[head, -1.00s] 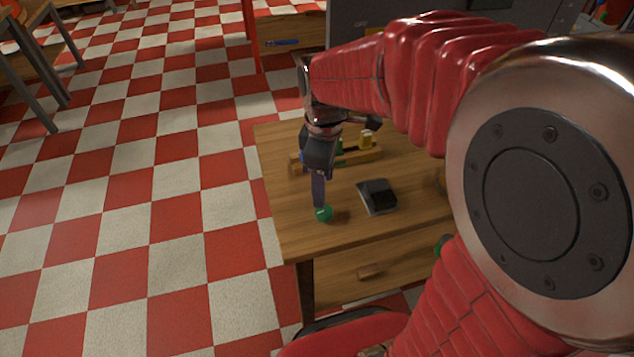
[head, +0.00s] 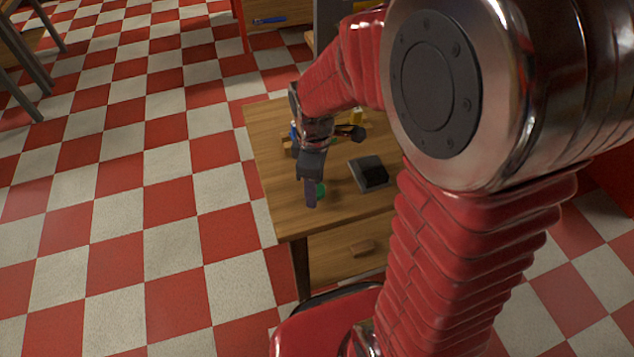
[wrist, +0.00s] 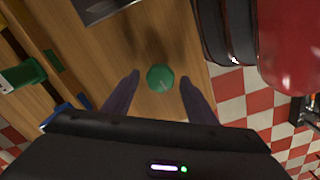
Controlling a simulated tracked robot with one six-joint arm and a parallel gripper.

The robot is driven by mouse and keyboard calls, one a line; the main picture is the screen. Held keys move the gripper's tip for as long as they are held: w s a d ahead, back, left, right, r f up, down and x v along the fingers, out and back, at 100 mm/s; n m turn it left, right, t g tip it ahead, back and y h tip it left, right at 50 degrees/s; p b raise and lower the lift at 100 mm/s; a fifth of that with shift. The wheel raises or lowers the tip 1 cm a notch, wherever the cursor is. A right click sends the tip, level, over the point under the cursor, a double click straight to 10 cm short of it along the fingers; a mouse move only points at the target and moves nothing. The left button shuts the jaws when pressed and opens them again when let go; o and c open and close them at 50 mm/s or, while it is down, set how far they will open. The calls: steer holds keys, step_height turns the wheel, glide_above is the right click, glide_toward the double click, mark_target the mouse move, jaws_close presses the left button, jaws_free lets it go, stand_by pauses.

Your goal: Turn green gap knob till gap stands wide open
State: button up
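The green knob (head: 321,190) is on the wooden table top, near its front left. In the wrist view the knob (wrist: 160,77) is round, with a thin pale mark on its face. My gripper (head: 311,202) points down at the table, and a finger partly covers the knob in the head view. In the wrist view my gripper (wrist: 160,76) is open, with one finger on each side of the knob and a gap on both sides. I cannot tell how high the fingertips are over the table. No gap is identifiable in these views.
A dark box with a grey edge (head: 368,173) stands on the table right of the knob. A wooden rack with a green item (wrist: 22,74) is at the left in the wrist view. The table (head: 268,150) has a drawer below. Checkered floor lies left.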

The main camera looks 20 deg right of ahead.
steer(key=c, duration=0.9)
steer(key=shift+d, duration=0.4)
steer(key=shift+c, duration=0.5)
steer(key=shift+a, duration=0.35)
steer(key=shift+w+a, duration=0.1)
